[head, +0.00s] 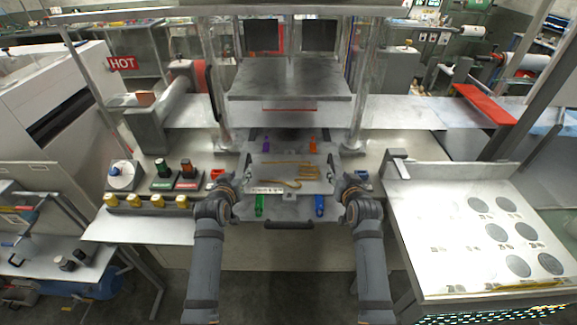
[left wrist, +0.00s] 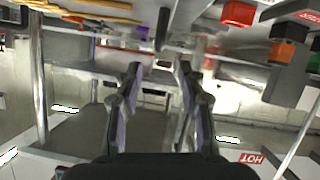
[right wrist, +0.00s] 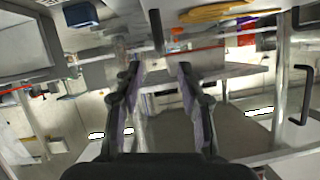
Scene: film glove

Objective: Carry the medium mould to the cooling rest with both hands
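The mould (head: 318,187) is a flat grey metal plate with yellow-brown shapes on top. It lies level on the press bed at the centre of the head view; its size label is too small to read. My left gripper (head: 231,186) is at its left side and my right gripper (head: 347,186) at its right side. In the left wrist view a dark upright handle (left wrist: 162,28) stands ahead of the open fingers. In the right wrist view a similar handle (right wrist: 157,30) stands ahead of the open fingers. Neither handle is between the pads. I cannot tell which surface is the cooling rest.
A pale table (head: 430,215) with several grey round pads stands at the right. Coloured clamps, including green (head: 259,205) and blue (head: 319,205), surround the mould. The press block (head: 290,80) is behind. Yellow knobs (head: 145,201) and red and green blocks are at the left.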

